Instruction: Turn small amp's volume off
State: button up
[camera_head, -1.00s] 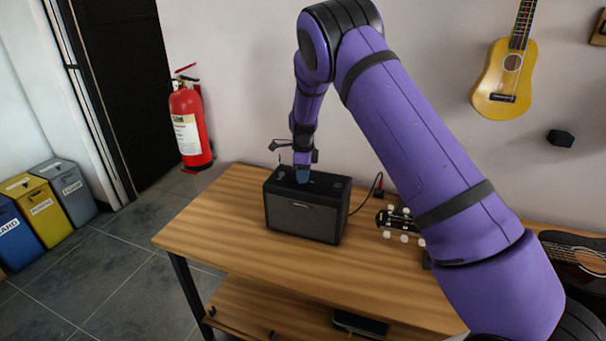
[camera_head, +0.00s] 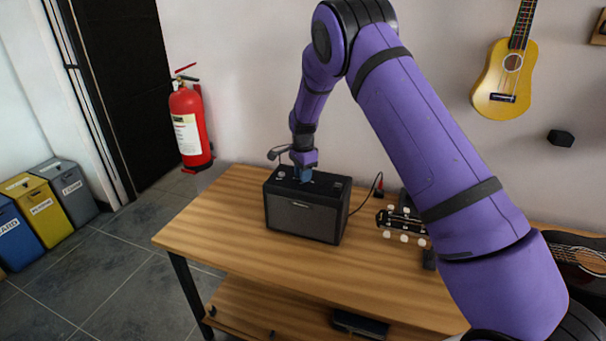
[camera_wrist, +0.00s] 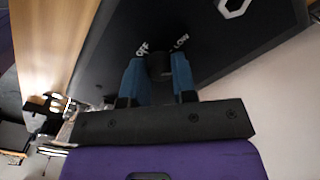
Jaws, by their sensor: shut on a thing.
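The small amp (camera_head: 301,218) is a black box with a grey front grille, standing upright on the wooden table. My gripper (camera_head: 304,177) points down onto the middle of its top panel. In the wrist view, my gripper (camera_wrist: 159,82) has its two blue fingers on either side of a dark round knob (camera_wrist: 159,66) on the amp's top (camera_wrist: 215,52). The white words "OFF" and "LOW" are printed to the left and right of the knob. The knob's pointer mark cannot be made out.
The table (camera_head: 235,215) is clear left of and in front of the amp. A cable with a red part (camera_head: 378,190) runs from the amp's right side. A guitar headstock (camera_head: 400,222) lies further right. A red fire extinguisher (camera_head: 189,125) hangs on the wall at left.

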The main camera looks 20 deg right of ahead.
jog(key=n, duration=0.6)
jog(key=shift+n, duration=0.3)
jog(key=n, duration=1.2)
jog(key=shift+n, duration=0.3)
jog(key=n, duration=0.6)
jog(key=shift+n, duration=0.4)
jog(key=o, duration=0.9)
